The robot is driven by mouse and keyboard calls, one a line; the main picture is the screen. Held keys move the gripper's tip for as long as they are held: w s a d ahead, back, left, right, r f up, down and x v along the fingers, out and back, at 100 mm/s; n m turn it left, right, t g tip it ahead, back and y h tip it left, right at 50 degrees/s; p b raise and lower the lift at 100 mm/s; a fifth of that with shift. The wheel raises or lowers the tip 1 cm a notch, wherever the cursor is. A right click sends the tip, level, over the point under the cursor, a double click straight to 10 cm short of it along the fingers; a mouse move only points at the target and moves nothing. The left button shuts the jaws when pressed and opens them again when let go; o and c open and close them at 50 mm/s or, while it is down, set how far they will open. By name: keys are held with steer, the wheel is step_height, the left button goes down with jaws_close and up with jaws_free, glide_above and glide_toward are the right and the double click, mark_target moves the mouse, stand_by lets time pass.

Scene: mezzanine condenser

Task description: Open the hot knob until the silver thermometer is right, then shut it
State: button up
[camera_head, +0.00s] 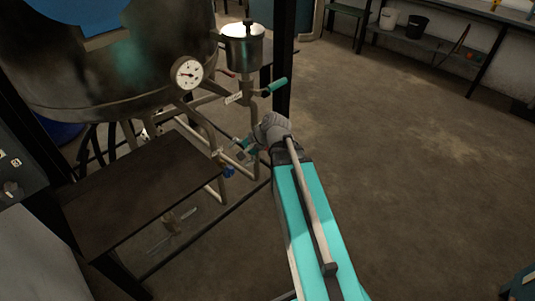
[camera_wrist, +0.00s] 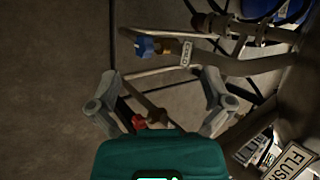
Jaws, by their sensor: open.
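A red knob (camera_wrist: 139,122) shows in the wrist view on a thin pipe, low between the fingers of my gripper (camera_wrist: 159,76). The fingers are spread wide, with nothing clamped between them. In the head view my gripper (camera_head: 241,150) is beside the pipework under the tank; the red knob cannot be made out there. A round dial with a white face and pale metal rim (camera_head: 188,74) is on the tank's front. Its dark needle points left; the scale is too small to read. No other thermometer is clear.
A blue knob (camera_head: 228,171) is left of my gripper and also shows in the wrist view (camera_wrist: 147,46). A teal-handled lever (camera_head: 275,86) sits below a metal canister (camera_head: 243,52). A dark tabletop (camera_head: 145,190) is at left.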

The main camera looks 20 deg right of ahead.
steer(key=w+d+f+m+t+b, duration=0.2)
steer(key=d+f+m+t+b, duration=0.4)
steer(key=b, duration=0.9)
steer(key=w+d+f+m+t+b, duration=0.2)
steer(key=d+f+m+t+b, duration=0.4)
steer(key=d+f+m+b, duration=0.5)
steer(key=d+m+b, duration=0.1)
steer(key=d+b, duration=0.3)
steer(key=d, duration=0.2)
steer(key=shift+w+f, duration=0.25)
steer(key=shift+f, duration=0.15)
steer(key=shift+w, duration=0.15)
steer(key=x, duration=1.3)
steer(key=shift+w+f, duration=0.1)
steer(key=shift+w, duration=0.2)
